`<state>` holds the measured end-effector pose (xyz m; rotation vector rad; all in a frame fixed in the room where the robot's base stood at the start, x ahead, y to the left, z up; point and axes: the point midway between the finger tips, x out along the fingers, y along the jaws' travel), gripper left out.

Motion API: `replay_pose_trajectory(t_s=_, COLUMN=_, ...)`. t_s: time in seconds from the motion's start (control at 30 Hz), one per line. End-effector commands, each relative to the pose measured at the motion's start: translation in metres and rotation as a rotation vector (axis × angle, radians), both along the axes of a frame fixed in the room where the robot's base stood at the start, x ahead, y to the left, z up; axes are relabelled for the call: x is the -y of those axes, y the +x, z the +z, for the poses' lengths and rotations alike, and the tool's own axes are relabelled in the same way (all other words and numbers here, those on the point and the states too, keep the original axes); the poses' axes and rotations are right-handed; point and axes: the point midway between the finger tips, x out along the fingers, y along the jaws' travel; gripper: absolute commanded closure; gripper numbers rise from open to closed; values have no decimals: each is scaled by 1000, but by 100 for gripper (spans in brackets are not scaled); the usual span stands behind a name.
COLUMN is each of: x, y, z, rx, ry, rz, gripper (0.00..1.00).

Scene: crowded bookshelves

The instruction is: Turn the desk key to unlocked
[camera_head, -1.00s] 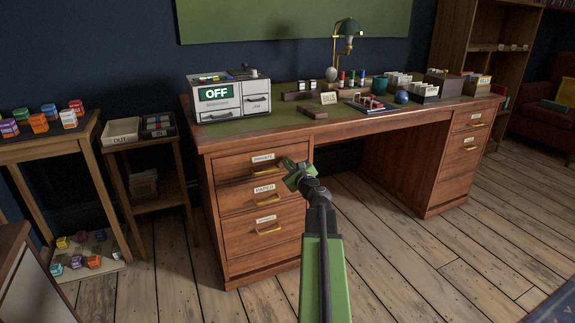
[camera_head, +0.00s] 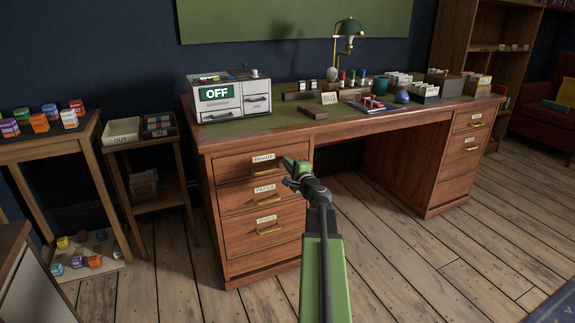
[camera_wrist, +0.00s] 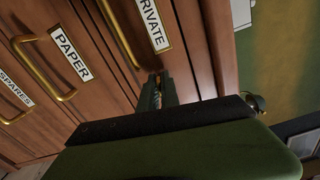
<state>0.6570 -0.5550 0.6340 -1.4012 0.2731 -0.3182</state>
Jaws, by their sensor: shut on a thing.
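The desk (camera_head: 330,140) is wooden with a green top. My gripper (camera_head: 287,164) is at the right end of its top left drawer, labelled PRIVATE (camera_head: 235,165). In the wrist view the fingers (camera_wrist: 158,82) point at the drawer front beside the PRIVATE label (camera_wrist: 151,24). They are shut on the desk key (camera_wrist: 158,88), of which only a small brass-coloured bit shows between them. The fingers hide the rest of the key and its lock, so I cannot read the key's angle. The PRIVATE drawer is closed.
The PAPER drawer (camera_head: 240,196) and SPARES drawer (camera_head: 250,232) below are closed, with brass handles. A white machine reading OFF (camera_head: 230,98) stands on the desk. A side table with trays (camera_head: 140,132) is at left. The wooden floor in front is clear.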

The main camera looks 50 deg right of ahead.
Motion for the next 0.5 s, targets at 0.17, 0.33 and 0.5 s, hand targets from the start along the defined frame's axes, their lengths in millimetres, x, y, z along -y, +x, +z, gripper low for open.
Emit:
replay_pose_trajectory(t_s=0.17, x=-2, y=1, z=0, rx=-34, ry=-82, rz=4, gripper=100)
replay_pose_trajectory(t_s=0.33, x=-1, y=1, z=0, rx=-52, ry=-130, rz=4, gripper=100)
replay_pose_trajectory(t_s=0.5, x=-1, y=1, z=0, rx=-61, ry=-151, rz=4, gripper=100)
